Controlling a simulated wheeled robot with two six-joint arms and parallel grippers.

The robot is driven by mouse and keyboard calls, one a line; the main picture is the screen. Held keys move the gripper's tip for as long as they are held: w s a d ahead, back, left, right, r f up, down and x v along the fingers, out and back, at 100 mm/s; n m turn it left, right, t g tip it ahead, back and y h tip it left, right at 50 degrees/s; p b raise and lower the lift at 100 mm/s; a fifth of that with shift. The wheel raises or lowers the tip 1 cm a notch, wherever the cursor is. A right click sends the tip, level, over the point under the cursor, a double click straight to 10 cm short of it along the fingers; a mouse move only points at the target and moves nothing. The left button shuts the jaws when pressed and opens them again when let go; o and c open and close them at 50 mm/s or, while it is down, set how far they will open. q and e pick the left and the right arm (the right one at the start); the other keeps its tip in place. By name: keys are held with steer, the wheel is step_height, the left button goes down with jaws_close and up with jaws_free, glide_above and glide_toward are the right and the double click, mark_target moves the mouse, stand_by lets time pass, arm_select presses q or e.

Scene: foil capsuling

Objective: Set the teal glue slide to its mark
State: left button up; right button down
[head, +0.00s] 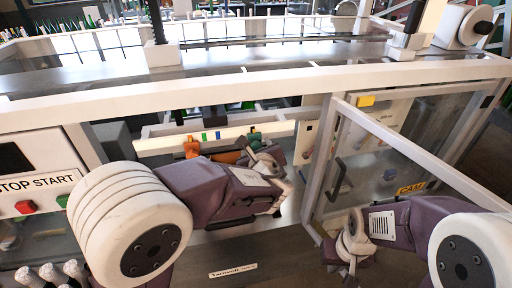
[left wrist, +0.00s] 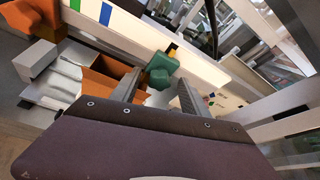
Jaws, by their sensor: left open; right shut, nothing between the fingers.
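The teal glue slide (head: 254,138) sits on a white rail (head: 160,145), right of a blue mark (head: 204,137) and a green mark (head: 217,135). In the left wrist view the teal slide (left wrist: 161,70) is apart from the blue mark (left wrist: 105,13) on the rail face. My left gripper (head: 268,160) is open just in front of the teal slide. In the wrist view its two fingers (left wrist: 157,92) reach toward the slide, one on each side; contact is unclear. My right gripper (head: 347,252) is shut and empty, low at the right.
An orange slide (head: 191,147) sits on the rail left of the marks; an orange box-like part (left wrist: 105,75) lies below the rail. A framed clear door (head: 335,125) stands right of the left gripper. STOP and START buttons (head: 25,207) are at the left.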

arm_select(q)
steer(key=v, duration=0.7)
steer(key=shift+s+r+b, duration=0.2)
steer(key=shift+s+b, duration=0.15)
steer(key=shift+s, duration=0.05)
steer(key=shift+a, duration=0.1)
steer(key=s+a+f+n+g+y, duration=0.25)
steer(key=a+f+n+g, duration=0.3)
steer(key=a+f, duration=0.3)
steer(key=s+a+f+n+g+h, duration=0.2)
steer(key=s+f+n, duration=0.5)
steer(key=n, duration=0.5)
steer(key=s+a+f+n+g+h, duration=0.3)
steer(key=s+f+n+g, duration=0.2)
steer(key=n, duration=0.8)
step_height(320, 180, down, 3)
steer(key=shift+s+a, duration=0.4)
steer(key=shift+s, duration=0.5)
